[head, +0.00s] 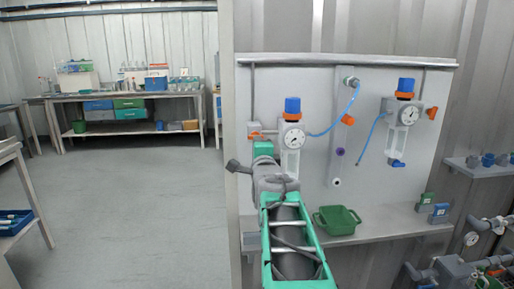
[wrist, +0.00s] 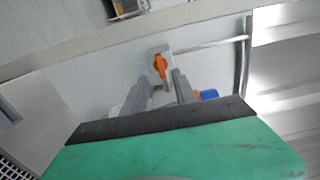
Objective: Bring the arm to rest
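My arm (head: 285,225) reaches forward from the bottom of the head view toward the left part of the grey wall panel (head: 325,180). In the wrist view my gripper (wrist: 161,78) has its two grey fingers apart, with nothing held between them. An orange valve handle (wrist: 160,66) on a light fitting shows just beyond and between the fingertips; contact cannot be made out. In the head view this orange handle (head: 255,134) is left of a gauge unit with a blue cap (head: 292,106). The fingers are hidden there behind the green hand (head: 263,149).
A green bin (head: 337,220) and small green and blue boxes stand on the shelf (head: 390,227) below. Pipes fill the lower right. Open floor (head: 130,200) lies left, before a far bench (head: 130,96).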

